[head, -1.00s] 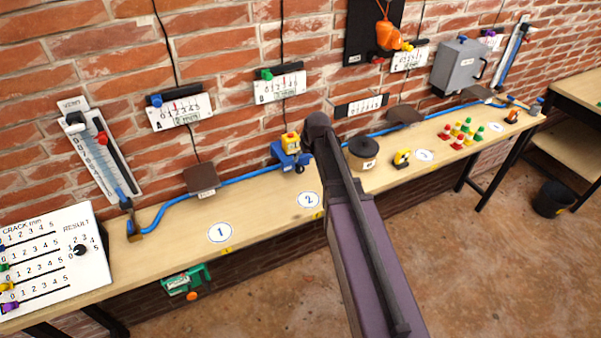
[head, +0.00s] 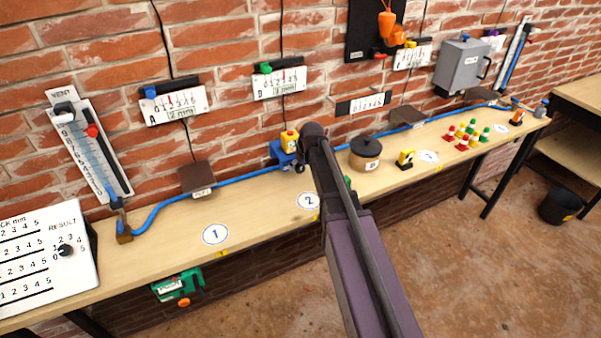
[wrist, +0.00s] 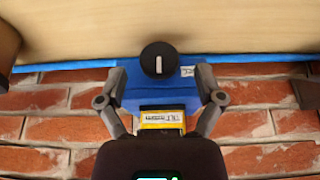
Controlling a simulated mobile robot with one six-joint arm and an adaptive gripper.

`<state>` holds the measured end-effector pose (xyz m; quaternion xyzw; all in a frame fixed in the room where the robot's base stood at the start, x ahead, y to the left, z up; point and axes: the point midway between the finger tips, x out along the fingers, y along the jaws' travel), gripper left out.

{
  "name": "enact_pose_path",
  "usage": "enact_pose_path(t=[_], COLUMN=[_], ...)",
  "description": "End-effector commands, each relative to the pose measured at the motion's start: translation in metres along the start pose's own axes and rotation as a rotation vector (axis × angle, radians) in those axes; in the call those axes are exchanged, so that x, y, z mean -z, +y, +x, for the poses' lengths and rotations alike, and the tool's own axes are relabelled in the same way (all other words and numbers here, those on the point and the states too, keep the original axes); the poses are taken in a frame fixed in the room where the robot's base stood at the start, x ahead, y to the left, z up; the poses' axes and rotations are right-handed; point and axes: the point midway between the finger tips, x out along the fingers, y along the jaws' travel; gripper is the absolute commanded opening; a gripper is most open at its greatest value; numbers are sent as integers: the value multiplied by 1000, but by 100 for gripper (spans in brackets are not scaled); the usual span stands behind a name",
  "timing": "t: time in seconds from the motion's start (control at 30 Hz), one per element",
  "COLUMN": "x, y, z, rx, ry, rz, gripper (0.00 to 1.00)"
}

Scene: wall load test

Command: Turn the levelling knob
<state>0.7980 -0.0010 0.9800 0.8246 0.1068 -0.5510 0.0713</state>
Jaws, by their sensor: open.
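The levelling knob is a round black knob (wrist: 158,59) with a white line, on the blue tilt meter (wrist: 160,98) in the wrist view. The white line runs up and down in that picture. In the head view the blue tilt meter (head: 283,153), with its yellow top, stands at the back of the bench beside my arm, and its knob (head: 299,169) faces the front. My gripper (wrist: 160,74) is open, with one finger on each side of the blue body near the knob. I cannot tell whether the fingers touch it. In the head view my arm hides the gripper.
The wooden bench (head: 262,204) runs along the brick wall. A blue hose (head: 240,181) lies along its back. A brown plate (head: 196,177) is at left.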

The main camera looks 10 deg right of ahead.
Motion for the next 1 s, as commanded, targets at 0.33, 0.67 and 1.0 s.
enact_pose_path(t=[0.33, 0.67, 1.0], x=[0, 0, 0], y=[0, 0, 0], z=[17, 17, 17], rx=[0, 0, 0], ry=[0, 0, 0], rz=[0, 0, 0], gripper=[86, 86, 6])
